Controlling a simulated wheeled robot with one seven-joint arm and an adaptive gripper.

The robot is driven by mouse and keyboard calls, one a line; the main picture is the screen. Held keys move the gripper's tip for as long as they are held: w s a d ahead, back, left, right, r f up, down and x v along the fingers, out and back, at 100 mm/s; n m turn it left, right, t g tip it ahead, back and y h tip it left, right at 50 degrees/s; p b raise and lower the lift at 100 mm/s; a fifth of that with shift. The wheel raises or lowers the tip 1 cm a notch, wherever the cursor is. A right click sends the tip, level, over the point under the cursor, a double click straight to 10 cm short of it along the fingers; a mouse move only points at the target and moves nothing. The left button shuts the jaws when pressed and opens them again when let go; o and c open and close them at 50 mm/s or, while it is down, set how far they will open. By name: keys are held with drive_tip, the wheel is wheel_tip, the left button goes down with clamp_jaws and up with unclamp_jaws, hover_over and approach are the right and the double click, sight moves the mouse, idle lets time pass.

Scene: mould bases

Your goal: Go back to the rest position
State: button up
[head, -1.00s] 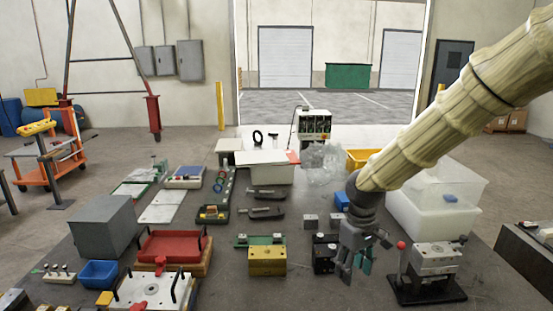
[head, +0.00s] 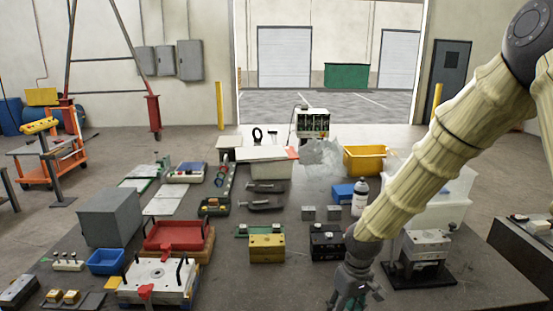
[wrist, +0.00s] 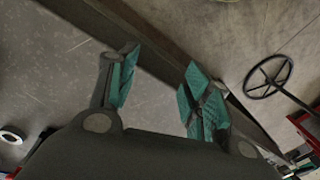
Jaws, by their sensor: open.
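My gripper (head: 352,298) hangs at the end of my sleeved arm over the front right part of the grey table (head: 235,285). It is low in the head view, in front of the black block and left of the grey vise-like fixture on its black base. In the wrist view my gripper (wrist: 158,95) has its green-padded fingers spread apart, with nothing between them. Bare table and the table's edge lie beyond the fingers there.
A black block (head: 326,243), a yellow block (head: 266,249) and a grey fixture (head: 427,246) stand near my arm. A white bottle (head: 360,198), a yellow bin (head: 364,160) and a red tray (head: 174,238) are farther off.

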drive_tip(key=s+f+m+b, duration=0.1)
drive_tip(key=s+f+m, duration=0.1)
drive_tip(key=s+f, duration=0.75)
drive_tip(key=s+f+m+b, duration=0.1)
drive_tip(key=s+f, duration=0.5)
drive_tip(key=f, duration=0.7)
drive_tip(key=s+d+f+m, duration=0.1)
drive_tip(key=s+d+f, duration=0.1)
drive_tip(key=s+f, duration=0.3)
drive_tip(key=s+d+f+m+h+b, duration=0.1)
drive_tip(key=s+d+f, duration=0.2)
drive_tip(key=s, duration=0.9)
wheel_tip(320, 180, down, 2)
drive_tip(key=shift+f+b, duration=0.2)
drive_tip(key=shift+b, duration=0.1)
